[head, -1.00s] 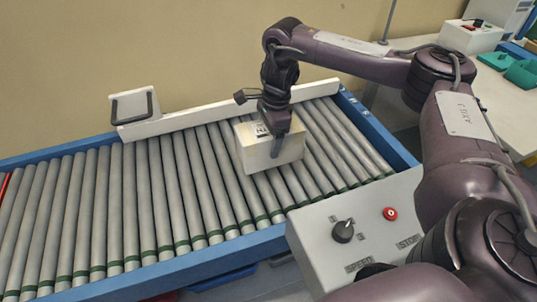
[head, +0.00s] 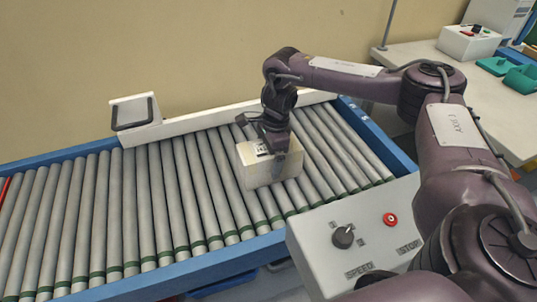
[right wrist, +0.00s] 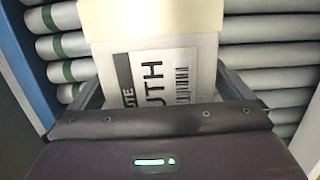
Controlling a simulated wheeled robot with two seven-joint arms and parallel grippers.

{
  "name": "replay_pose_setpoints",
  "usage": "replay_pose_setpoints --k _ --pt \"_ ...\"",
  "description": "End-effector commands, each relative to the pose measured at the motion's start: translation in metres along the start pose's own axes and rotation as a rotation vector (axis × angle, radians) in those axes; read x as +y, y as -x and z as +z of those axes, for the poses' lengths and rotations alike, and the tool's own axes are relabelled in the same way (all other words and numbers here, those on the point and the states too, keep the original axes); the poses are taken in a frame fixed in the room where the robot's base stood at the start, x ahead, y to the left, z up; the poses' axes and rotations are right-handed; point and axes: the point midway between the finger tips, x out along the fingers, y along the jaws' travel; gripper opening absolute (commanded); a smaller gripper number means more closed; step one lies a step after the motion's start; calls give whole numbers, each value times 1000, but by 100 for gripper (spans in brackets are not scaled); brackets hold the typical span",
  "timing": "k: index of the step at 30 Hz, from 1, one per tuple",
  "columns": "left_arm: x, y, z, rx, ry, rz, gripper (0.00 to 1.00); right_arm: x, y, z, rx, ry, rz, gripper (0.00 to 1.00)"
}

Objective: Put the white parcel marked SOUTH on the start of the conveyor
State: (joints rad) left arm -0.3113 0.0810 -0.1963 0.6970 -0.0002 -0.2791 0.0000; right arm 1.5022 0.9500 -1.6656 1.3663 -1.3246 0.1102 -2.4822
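The white parcel (head: 272,172) is over the rollers near the right end of the conveyor (head: 160,205). In the right wrist view the parcel's label (right wrist: 157,82) shows the letters "UTH" and a barcode; the rest of the word is hidden. My right gripper (head: 279,163) points down from above with its fingers on opposite sides of the parcel. In the right wrist view the gripper's fingers (right wrist: 162,88) lie against both sides of it. The parcel's underside is at or just above the rollers; I cannot tell which. My left gripper is not in view.
A white guide rail (head: 215,117) with a bracket (head: 135,112) runs along the back. A control box (head: 350,235) with a speed knob and red stop button stands at the front right. A table (head: 425,60) with green bins is at the back right. Rollers left of the parcel are clear.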

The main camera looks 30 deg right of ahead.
Motion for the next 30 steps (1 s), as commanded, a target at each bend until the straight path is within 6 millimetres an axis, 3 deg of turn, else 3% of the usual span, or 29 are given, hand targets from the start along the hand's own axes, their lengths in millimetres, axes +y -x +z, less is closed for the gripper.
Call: replay_pose_setpoints --k 11,20,21,24,30 --pt "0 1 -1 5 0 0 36 -1 10 1 -1 0 -3 99" --pt "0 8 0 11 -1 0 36 -1 74 2 -2 1 -6 99" --pt "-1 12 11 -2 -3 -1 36 -1 85 2 0 2 -6 99" --pt "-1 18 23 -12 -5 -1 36 -1 102 2 1 1 -4 99" --pt "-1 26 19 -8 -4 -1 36 0 121 1 0 1 -2 99"
